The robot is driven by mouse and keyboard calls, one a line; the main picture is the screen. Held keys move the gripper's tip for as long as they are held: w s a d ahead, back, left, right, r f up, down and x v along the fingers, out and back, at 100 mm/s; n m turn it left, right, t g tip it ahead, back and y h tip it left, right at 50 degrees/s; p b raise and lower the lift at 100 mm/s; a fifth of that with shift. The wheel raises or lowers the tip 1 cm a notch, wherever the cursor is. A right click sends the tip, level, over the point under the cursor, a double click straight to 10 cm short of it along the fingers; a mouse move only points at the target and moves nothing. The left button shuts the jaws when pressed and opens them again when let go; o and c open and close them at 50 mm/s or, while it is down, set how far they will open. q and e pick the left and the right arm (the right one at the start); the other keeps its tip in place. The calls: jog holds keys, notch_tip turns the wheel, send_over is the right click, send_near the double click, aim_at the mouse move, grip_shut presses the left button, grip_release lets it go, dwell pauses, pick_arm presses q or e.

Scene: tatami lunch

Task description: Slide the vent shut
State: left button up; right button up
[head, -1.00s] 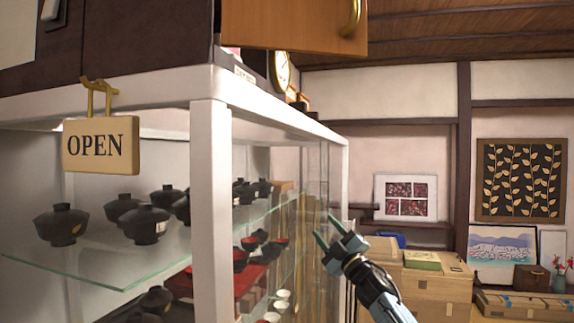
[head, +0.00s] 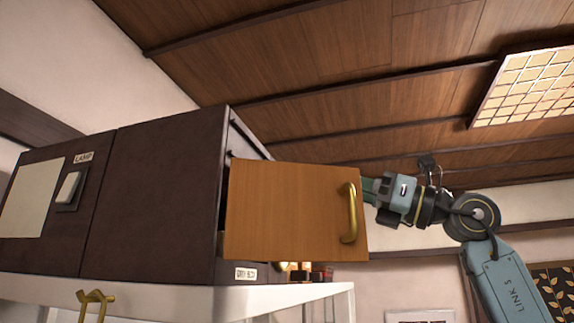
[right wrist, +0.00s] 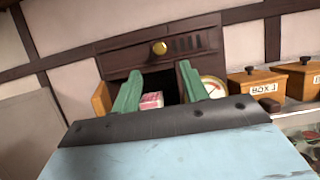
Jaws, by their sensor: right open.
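In the right wrist view, a dark panel has dark vent slots (right wrist: 187,44) and a round brass knob (right wrist: 159,48) to their left. My right gripper (right wrist: 160,68) is open, its two green fingers spread below the knob, with nothing visibly held between them. In the head view my right gripper (head: 368,190) is beside the free edge of an open orange-brown door (head: 285,208), near its brass handle (head: 349,212). Its fingertips are partly hidden there. My left gripper is not in view.
The door belongs to a dark cabinet (head: 165,200) on a white-framed case (head: 190,299). Lidded wooden boxes (right wrist: 256,84) stand at right.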

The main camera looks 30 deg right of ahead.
jog(key=shift+p+x, duration=2.3)
jog(key=shift+x, duration=3.65)
jog(key=shift+s, duration=0.1)
grip_shut()
